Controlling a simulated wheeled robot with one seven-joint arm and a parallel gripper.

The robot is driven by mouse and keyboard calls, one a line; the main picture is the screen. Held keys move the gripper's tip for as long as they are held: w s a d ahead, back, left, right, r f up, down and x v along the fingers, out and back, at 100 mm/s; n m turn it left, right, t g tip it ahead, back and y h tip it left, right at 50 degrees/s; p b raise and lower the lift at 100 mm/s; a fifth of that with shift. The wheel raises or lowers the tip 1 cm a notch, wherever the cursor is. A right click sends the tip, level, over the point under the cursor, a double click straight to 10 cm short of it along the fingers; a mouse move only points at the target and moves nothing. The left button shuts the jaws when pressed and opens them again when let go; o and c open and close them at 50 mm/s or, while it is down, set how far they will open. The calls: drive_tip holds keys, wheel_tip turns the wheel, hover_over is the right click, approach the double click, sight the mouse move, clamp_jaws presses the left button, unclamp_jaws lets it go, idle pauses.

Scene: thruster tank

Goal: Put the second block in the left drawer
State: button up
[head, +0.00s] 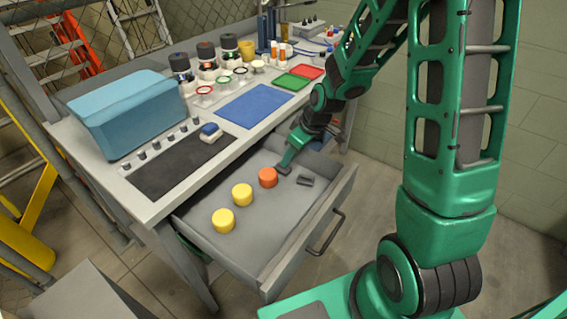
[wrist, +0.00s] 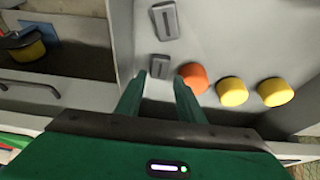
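An open grey drawer (head: 232,248) under the workbench holds two small dark grey blocks. One block (head: 283,170) is right at my gripper (head: 287,161); the other block (head: 305,181) lies apart, to its right. In the wrist view my gripper (wrist: 159,78) is open, with one finger on each side of the nearer block (wrist: 157,88). I cannot tell whether the fingers touch it. The farther block (wrist: 165,20) lies clear ahead of the fingers.
An orange cylinder (head: 267,177) stands close to my gripper's left. Two yellow cylinders, one nearer (head: 223,220) and one farther (head: 242,194), share the drawer. The wrist view shows a dark compartment with a yellow-and-black item (wrist: 27,50) at left. The benchtop is crowded.

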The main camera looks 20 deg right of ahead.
drive_tip(key=s+d+r+m+g+h, duration=0.1)
drive_tip(key=s+d+r+m, duration=0.2)
drive_tip(key=s+d+r, duration=0.4)
drive_tip(key=s+d+r+m+g+h, duration=0.15)
drive_tip(key=s+d+r+m, duration=0.35)
drive_tip(key=s, duration=0.5)
drive_tip(key=s+d+r+m, duration=0.1)
drive_tip(key=s+r+m, duration=0.1)
drive_tip(key=s, duration=0.5)
drive_tip(key=s+d+r+m+g, duration=0.1)
drive_tip(key=s+r+m, duration=0.1)
drive_tip(key=s, duration=0.5)
drive_tip(key=shift+s+r+m, duration=0.15)
drive_tip(key=shift+r+m, duration=0.1)
drive_tip(key=shift+m, duration=0.35)
drive_tip(key=shift+d, duration=0.1)
drive_tip(key=shift+w+f, duration=0.25)
drive_tip(key=shift+w, duration=0.5)
